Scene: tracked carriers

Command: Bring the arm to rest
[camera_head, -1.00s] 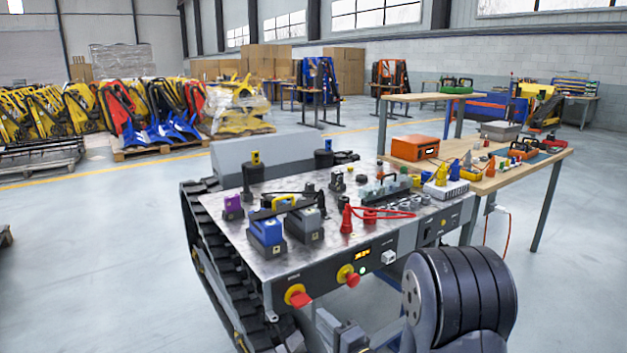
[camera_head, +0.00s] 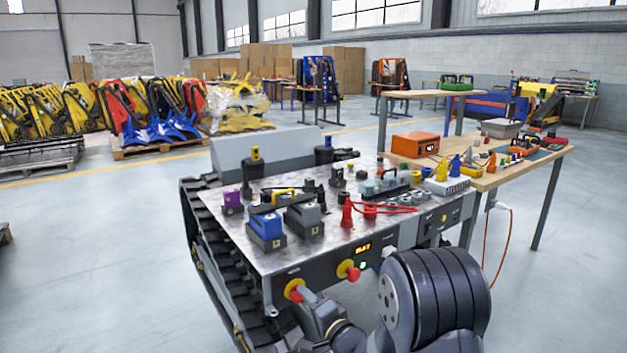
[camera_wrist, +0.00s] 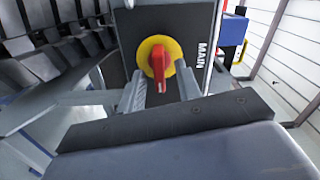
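A red rotary switch on a yellow round plate (camera_head: 292,287) sits at the left of the tracked carrier's front panel. In the wrist view the red switch handle (camera_wrist: 158,68) points downward in the picture, beside the lettering MAIN. My gripper (camera_wrist: 161,88) has its two grey fingers apart, one on each side below the handle, with gaps visible; I cannot tell whether either touches it. In the head view my gripper (camera_head: 310,297) is close in front of this switch. My arm covers the lower right of the head view.
A second red and yellow knob (camera_head: 348,270) is to the right on the panel. The carrier's top (camera_head: 270,262) holds blue and grey blocks, red cones and a red cable. A wooden workbench (camera_head: 500,180) stands at right. Open floor lies to the left.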

